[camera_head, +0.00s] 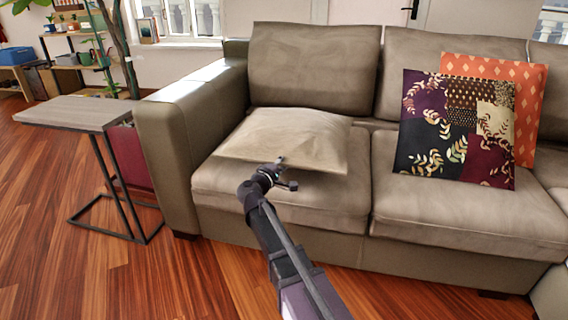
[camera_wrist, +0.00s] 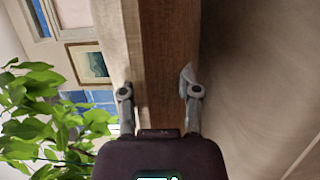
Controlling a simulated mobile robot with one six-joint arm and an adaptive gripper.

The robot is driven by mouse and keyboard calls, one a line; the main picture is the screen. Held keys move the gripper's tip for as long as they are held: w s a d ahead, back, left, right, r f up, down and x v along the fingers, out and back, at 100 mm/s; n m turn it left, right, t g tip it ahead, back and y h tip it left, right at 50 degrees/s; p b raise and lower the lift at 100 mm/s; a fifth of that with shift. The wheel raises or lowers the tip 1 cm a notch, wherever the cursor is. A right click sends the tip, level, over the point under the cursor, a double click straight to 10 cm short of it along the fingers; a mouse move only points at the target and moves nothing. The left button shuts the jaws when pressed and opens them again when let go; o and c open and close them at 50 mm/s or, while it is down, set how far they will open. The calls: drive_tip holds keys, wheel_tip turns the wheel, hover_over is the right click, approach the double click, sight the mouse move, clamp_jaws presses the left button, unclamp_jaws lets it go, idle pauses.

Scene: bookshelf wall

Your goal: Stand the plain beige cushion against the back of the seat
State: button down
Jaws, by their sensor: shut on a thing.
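The plain beige cushion (camera_head: 298,132) lies nearly flat on the left seat (camera_head: 300,196) of the sofa, puffed in the middle. It lies just in front of the seat's back (camera_head: 313,65), not upright. My gripper (camera_head: 283,160) is at the cushion's front edge, shut on it. In the wrist view my gripper (camera_wrist: 158,86) has one finger on each side of a beige and brown band, the cushion's edge (camera_wrist: 165,50). The fingertips' contact is partly hidden in the head view.
A patterned cushion (camera_head: 452,130) and an orange cushion (camera_head: 530,100) lean on the middle seat's back. The sofa's left arm (camera_head: 170,155) rises beside the seat. A small side table (camera_head: 75,113) stands left of it. The front of the middle seat is clear.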

drive_tip(key=w, duration=0.7)
drive_tip(key=shift+w+f, duration=0.2)
drive_tip(key=shift+f, duration=0.1)
drive_tip(key=shift+b, duration=0.3)
drive_tip(key=shift+f+b, duration=1.75)
drive_tip(key=shift+f, duration=0.05)
drive_tip(key=shift+c, duration=1.5)
unclamp_jaws()
drive_tip(key=shift+r, duration=0.1)
drive_tip(key=v, duration=1.2)
